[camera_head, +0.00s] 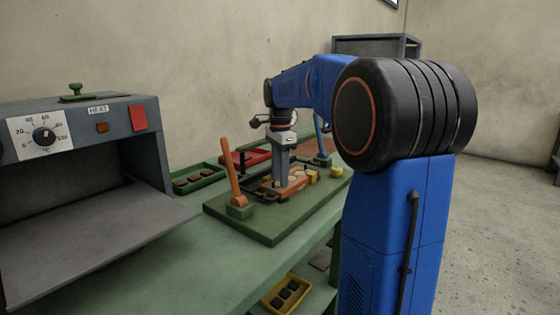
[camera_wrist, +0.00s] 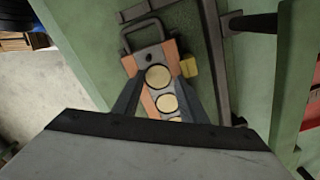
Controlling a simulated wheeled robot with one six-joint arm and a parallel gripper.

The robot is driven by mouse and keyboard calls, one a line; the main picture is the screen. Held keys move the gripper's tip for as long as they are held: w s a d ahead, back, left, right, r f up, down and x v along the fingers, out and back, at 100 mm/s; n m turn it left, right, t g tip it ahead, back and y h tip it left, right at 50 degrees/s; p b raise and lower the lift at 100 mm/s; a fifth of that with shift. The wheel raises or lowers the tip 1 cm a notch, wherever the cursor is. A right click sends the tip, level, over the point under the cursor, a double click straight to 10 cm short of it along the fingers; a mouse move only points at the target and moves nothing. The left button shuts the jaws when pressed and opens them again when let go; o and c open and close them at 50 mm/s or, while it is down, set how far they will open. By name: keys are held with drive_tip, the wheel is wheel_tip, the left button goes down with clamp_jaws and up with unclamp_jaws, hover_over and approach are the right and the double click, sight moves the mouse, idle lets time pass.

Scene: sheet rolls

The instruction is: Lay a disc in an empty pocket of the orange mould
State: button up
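The orange mould (camera_head: 297,184) lies on a green board on the bench, and my gripper (camera_head: 279,178) points down over it. In the wrist view the mould (camera_wrist: 149,101) shows as orange sides along a grey middle strip. Pale round discs lie in a row along that strip, with one near disc (camera_wrist: 167,103) and a larger-looking disc (camera_wrist: 158,77) between my fingertips. My gripper's two dark fingers (camera_wrist: 160,80) stand apart on either side of it. I cannot tell whether they touch that disc. The fingers hide part of the mould's sides.
An orange-handled lever (camera_head: 233,171) stands on the green board (camera_head: 270,228). A green tray (camera_head: 200,179) and a red tray (camera_head: 245,158) lie behind. A grey heater (camera_head: 82,130) with an open flap stands left. A yellow tray (camera_head: 285,294) sits on the lower shelf.

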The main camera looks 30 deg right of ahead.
wheel_tip(320, 180, up, 17)
drive_tip(key=shift+r, duration=0.2)
idle(0.4)
drive_tip(key=shift+s, duration=0.15)
idle(0.6)
